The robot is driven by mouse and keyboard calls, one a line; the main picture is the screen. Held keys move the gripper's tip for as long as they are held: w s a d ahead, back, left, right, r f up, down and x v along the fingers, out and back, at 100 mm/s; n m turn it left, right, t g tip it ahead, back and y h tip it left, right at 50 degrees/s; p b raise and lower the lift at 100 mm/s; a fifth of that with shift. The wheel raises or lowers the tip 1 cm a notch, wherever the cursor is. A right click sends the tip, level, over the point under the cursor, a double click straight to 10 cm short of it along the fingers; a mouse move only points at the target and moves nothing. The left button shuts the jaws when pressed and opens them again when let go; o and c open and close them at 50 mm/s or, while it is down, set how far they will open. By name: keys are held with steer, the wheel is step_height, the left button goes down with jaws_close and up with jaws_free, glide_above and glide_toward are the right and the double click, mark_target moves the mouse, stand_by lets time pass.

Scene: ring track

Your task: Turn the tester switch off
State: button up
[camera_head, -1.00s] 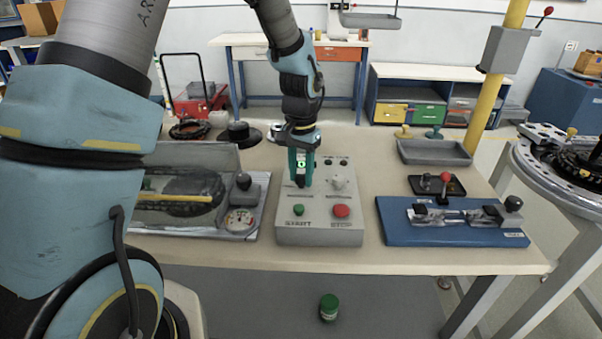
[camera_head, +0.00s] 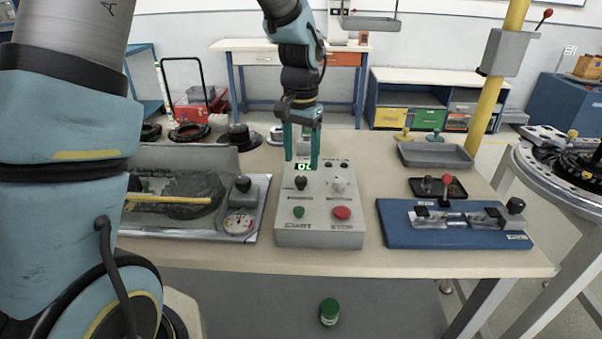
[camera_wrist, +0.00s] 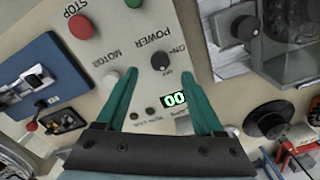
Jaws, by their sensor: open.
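The tester box (camera_head: 320,225) is a grey control box on the table. It has a black power knob (camera_head: 300,183), a light motor knob (camera_head: 338,184), a green START button (camera_head: 298,212), a red STOP button (camera_head: 341,213) and a lit green display (camera_head: 304,167). In the wrist view the power knob (camera_wrist: 160,62) sits by the words POWER and ON, with its pointer near OFF. My gripper (camera_head: 302,165) is above the back of the box, open and empty, its green fingers apart. The fingers also show in the wrist view (camera_wrist: 158,85), clear of the knob.
A grey tray fixture with a gauge (camera_head: 240,222) stands close on the left. A grey tray (camera_head: 433,154) is at the back right.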

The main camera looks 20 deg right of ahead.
mark_target(301, 178)
steer(key=shift+r+b, duration=0.35)
steer(key=shift+r, duration=2.2)
